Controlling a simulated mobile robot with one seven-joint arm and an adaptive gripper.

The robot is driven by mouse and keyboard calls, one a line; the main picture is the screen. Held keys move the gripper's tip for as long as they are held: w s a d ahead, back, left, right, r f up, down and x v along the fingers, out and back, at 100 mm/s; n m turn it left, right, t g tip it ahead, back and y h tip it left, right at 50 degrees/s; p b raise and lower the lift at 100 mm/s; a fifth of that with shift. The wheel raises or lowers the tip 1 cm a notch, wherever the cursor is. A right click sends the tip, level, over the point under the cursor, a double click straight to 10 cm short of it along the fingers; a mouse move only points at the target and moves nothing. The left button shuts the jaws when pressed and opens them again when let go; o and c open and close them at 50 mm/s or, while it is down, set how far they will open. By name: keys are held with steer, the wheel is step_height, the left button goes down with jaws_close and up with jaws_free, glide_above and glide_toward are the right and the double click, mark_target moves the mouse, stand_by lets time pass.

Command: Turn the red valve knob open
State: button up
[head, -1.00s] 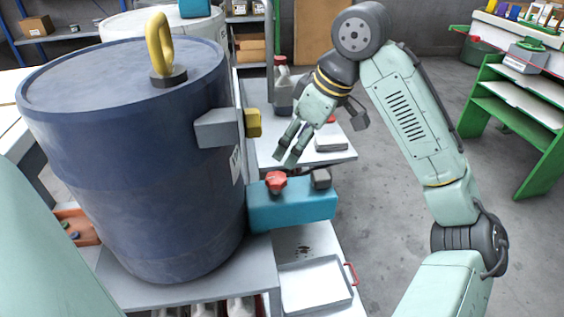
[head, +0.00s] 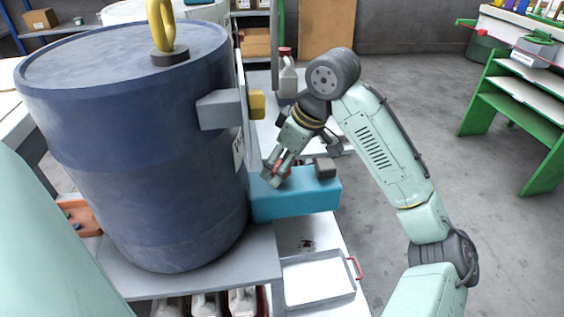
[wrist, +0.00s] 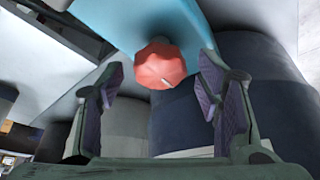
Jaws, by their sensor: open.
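The red valve knob (wrist: 160,66) sits on the teal block (wrist: 130,22) in the wrist view, between my open fingers and a little beyond their tips. In the head view the teal block (head: 298,201) stands beside the blue drum, and the knob (head: 284,169) is mostly hidden behind my fingers. My gripper (head: 271,176) is open and reaches down to the knob from above. In the wrist view my gripper (wrist: 165,80) has one finger on each side of the knob, with gaps visible, so I see no contact.
A large blue drum (head: 130,150) with a yellow handle (head: 161,30) stands left of the block. A dark grey piece (head: 325,168) sits on the block's right end. A white tray (head: 315,282) with a red handle lies below. A white bottle (head: 288,78) stands behind.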

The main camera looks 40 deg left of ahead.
steer(key=shift+c, duration=0.4)
steer(key=c, duration=1.1)
